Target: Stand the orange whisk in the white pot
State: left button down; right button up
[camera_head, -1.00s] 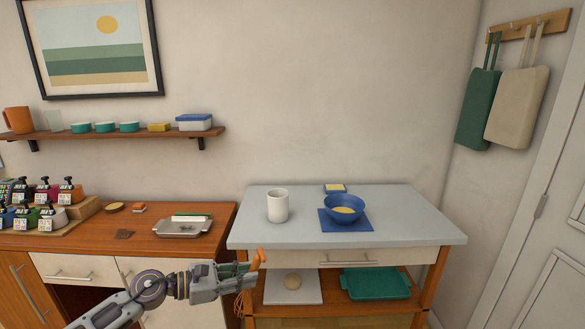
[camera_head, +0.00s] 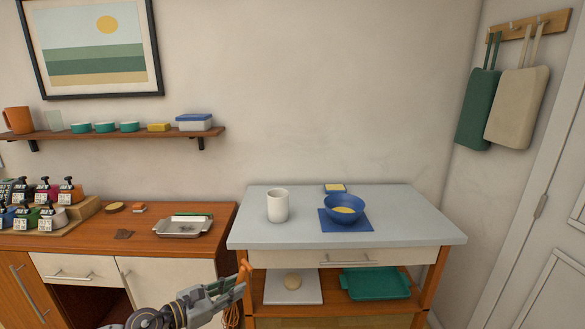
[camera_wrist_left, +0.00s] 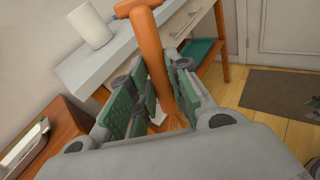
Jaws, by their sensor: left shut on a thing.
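The white pot (camera_head: 278,207) stands upright near the left side of the grey tabletop (camera_head: 400,215). It also shows in the left wrist view (camera_wrist_left: 90,27) at the upper left. My left gripper (camera_head: 238,284) is shut on the orange whisk (camera_head: 245,267). The wire end hangs below the fingers. The gripper is below the tabletop level, at the cart's front left corner, apart from the pot. My right gripper is not in view.
A blue bowl (camera_head: 343,210) with yellow contents sits on a blue mat right of the pot. A small yellow-topped item (camera_head: 335,188) lies behind it. The cart's lower shelf holds a white board and green tray (camera_head: 375,283). A wooden counter (camera_head: 95,240) stands left.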

pick_arm(q)
jog(key=shift+s+a+f+n+t+y, duration=0.3)
jog(key=shift+a+f+n+t+y, duration=0.3)
jog(key=shift+a+f, duration=0.3)
jog(key=shift+s+a+f+n+t+y, duration=0.25)
jog(key=shift+a+f+n+t+y, duration=0.15)
jog(key=shift+a+f+n+y, duration=0.35)
jog(key=shift+s+a+f+n+t+y, duration=1.2)
jog(key=shift+s+a+f+n+y, duration=1.45)
jog(key=shift+a+f, duration=2)
jog(key=d+n+y, duration=0.1)
jog(key=d+y, duration=0.2)
jog(key=d, duration=0.4)
jog(key=shift+s+r, duration=0.35)
jog(key=shift+r, duration=0.05)
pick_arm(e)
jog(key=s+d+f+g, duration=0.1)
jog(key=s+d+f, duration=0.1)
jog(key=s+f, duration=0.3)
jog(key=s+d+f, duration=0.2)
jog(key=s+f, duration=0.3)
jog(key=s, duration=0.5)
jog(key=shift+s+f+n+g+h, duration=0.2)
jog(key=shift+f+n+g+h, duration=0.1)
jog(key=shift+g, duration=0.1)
